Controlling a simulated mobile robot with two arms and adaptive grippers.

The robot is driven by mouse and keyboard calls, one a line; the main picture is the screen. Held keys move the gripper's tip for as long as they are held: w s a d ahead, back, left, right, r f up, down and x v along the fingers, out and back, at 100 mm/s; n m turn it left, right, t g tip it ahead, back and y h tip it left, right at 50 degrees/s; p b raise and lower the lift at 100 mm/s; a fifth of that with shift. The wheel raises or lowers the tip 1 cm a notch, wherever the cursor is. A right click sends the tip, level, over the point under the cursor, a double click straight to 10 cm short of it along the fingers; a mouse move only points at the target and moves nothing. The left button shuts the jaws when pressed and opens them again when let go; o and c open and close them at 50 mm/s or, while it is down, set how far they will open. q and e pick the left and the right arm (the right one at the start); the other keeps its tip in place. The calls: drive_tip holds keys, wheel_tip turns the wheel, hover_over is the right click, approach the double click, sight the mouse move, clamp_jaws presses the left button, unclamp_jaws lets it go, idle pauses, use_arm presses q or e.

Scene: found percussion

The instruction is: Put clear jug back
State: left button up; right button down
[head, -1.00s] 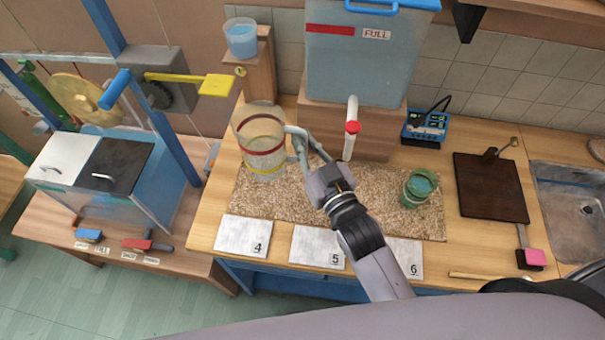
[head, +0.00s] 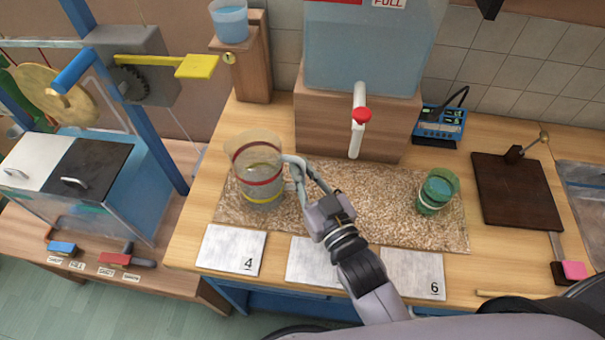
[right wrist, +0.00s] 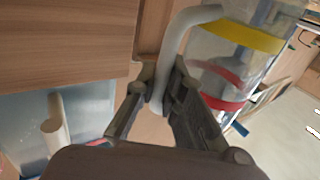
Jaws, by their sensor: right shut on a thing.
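The clear jug (head: 259,172) has a red band and a yellow band. It is over the left part of the speckled mat (head: 330,212) in the head view; I cannot tell whether its base touches the mat. My right gripper (head: 297,172) is shut on the jug's pale handle, on the jug's right side. In the right wrist view, the fingers (right wrist: 160,100) close around the handle, and the jug (right wrist: 235,60) shows tilted at the upper right. My left gripper is not in view.
A water tank with a red-tipped spout (head: 359,120) stands behind the mat. A green cup (head: 437,191) is at the mat's right. Numbered plates, including plate 4 (head: 231,250), line the front edge. A blue-filled cup (head: 229,22) sits on a wooden stand at back left.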

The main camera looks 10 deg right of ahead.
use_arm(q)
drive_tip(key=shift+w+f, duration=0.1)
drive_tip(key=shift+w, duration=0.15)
use_arm(e)
drive_tip(key=shift+s, duration=0.15)
drive_tip(key=shift+f, duration=0.2)
drive_tip(key=c, duration=1.7)
unclamp_jaws()
